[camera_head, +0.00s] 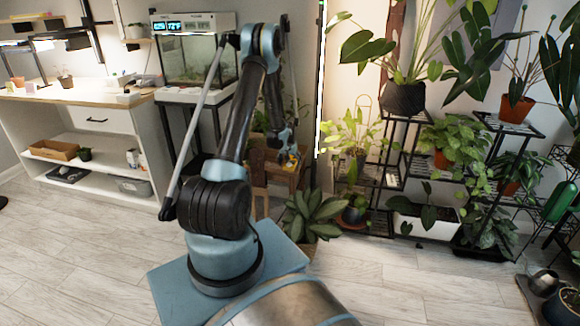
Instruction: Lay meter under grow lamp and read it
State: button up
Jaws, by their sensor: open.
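A lit lamp bar (60,36), which looks like the grow lamp, hangs over the wooden-topped bench (50,93) at the left. My gripper (288,156) is small and far off in the middle of the view, at the low end of my folded arm. It is open, over or in front of a small wooden stand (257,177). A small yellow thing (293,160) shows close by the fingers; I cannot tell what it is or whether they touch it. I cannot make out the meter for sure.
A glass tank (190,60) with a lit display stands on a dark-legged stand behind my arm. A leafy plant (314,214) is on the floor near the wooden stand. Black plant racks (395,150) fill the right. The floor (95,240) at the left front is clear.

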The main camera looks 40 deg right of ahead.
jog(key=shift+w+f, duration=0.1)
jog(key=shift+f, duration=0.2)
jog(key=c, duration=1.3)
jog(key=shift+c, duration=0.2)
